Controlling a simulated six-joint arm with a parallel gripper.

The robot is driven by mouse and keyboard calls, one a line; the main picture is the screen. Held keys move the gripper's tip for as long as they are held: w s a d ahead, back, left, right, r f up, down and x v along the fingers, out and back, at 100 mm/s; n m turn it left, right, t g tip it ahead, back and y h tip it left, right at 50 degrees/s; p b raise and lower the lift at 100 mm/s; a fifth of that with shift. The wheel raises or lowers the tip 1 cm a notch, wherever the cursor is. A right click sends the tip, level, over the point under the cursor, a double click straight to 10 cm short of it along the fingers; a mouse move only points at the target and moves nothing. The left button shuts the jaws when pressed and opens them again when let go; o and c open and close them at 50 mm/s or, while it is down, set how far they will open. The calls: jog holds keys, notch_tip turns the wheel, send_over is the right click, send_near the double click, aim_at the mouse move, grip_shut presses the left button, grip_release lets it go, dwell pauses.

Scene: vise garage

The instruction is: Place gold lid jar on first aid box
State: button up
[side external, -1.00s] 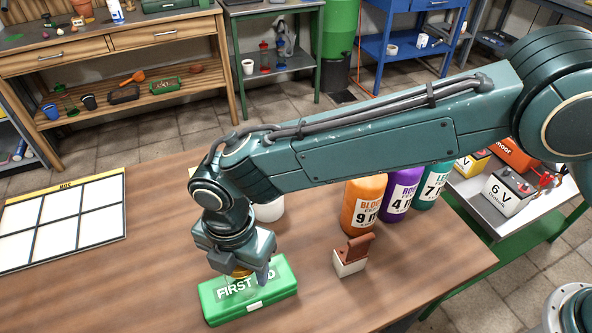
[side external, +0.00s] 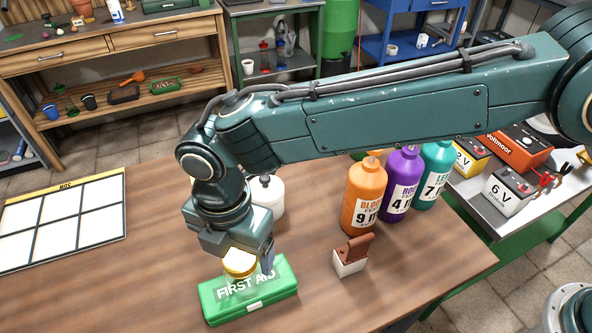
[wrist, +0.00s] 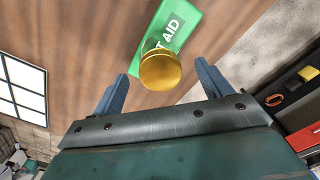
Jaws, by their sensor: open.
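The jar with the gold lid (side external: 240,262) stands upright on the green first aid box (side external: 280,287), which lies on the wooden table. Its clear body lets the box's white lettering show through. My gripper (side external: 250,262) is open around and just above the lid in the side view. In the wrist view the gold lid (wrist: 160,71) lies between and beyond my two open fingers (wrist: 160,85), apart from both. The first aid box (wrist: 183,18) shows behind the lid.
Orange (side external: 364,198), purple (side external: 402,182) and teal (side external: 434,172) bottles stand at the right back of the table. A small brown and white block (side external: 350,258) stands right of the box. A white container (side external: 267,196) is behind my gripper. A white gridded board (side external: 64,220) lies at left.

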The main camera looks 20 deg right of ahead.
notch_tip(320, 180, up, 7)
jog(key=shift+r, duration=0.2)
dwell(0.6)
jog(key=shift+w+d+r, duration=0.2)
jog(key=shift+d+r, duration=0.1)
jog(key=shift+d, duration=0.05)
jog(key=d+r+m+t+y, duration=0.1)
jog(key=d+r+m, duration=0.55)
jog(key=d, duration=0.65)
jog(key=d+r+m+t, duration=0.1)
jog(key=d+r+m, duration=0.55)
jog(key=d, duration=0.65)
jog(key=s+d+f+m+t+h, duration=0.1)
jog(key=s+d+f+m+t, duration=0.2)
jog(key=s+d+m, duration=1.1)
jog(key=s+d, duration=0.2)
jog(key=d, duration=0.3)
jog(key=shift+s+d+f+t, duration=0.15)
jog(key=shift+s+f+t, duration=0.05)
jog(key=shift+s+t, duration=0.1)
